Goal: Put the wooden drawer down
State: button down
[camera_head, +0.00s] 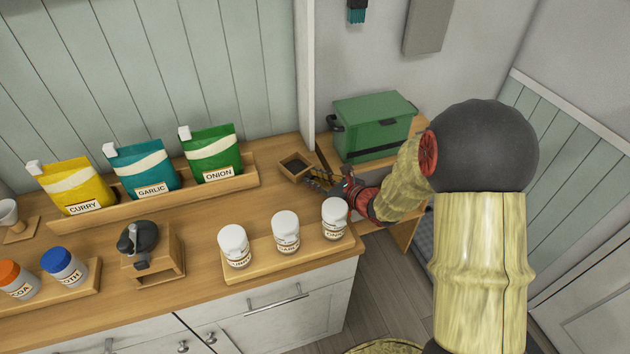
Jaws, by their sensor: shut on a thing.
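The wooden drawer (297,158), a small open-topped box with a dark inside, is at the right part of the counter, close to its back edge. My gripper (318,180) reaches in from the right and is shut on the drawer's near right side. The drawer looks upright and roughly level. I cannot tell whether its underside touches the counter (205,226). My gripper's fingers partly hide its right side.
A hand grinder (139,239) with an open slot in its wooden base stands left. White-lidded jars (286,231) stand on a front tray. Pouches, including a green one (212,153), line the back shelf. A green box (372,126) sits right, behind my arm.

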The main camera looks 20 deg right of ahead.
jog(key=shift+s+a+f, duration=0.1)
jog(key=shift+s+f, duration=0.1)
jog(key=shift+f, duration=0.3)
jog(key=shift+s+f, duration=0.2)
jog(key=shift+f, duration=0.25)
jog(key=c, duration=1.6)
grip_release()
jog(key=shift+f, duration=0.1)
jog(key=v, duration=0.4)
jog(key=r+v, duration=0.1)
jog(key=v, duration=0.2)
jog(key=w+r+v, duration=0.1)
jog(key=v, duration=0.3)
jog(key=shift+s+d+r, duration=0.15)
jog(key=shift+s+d, duration=0.05)
jog(key=shift+s, duration=0.2)
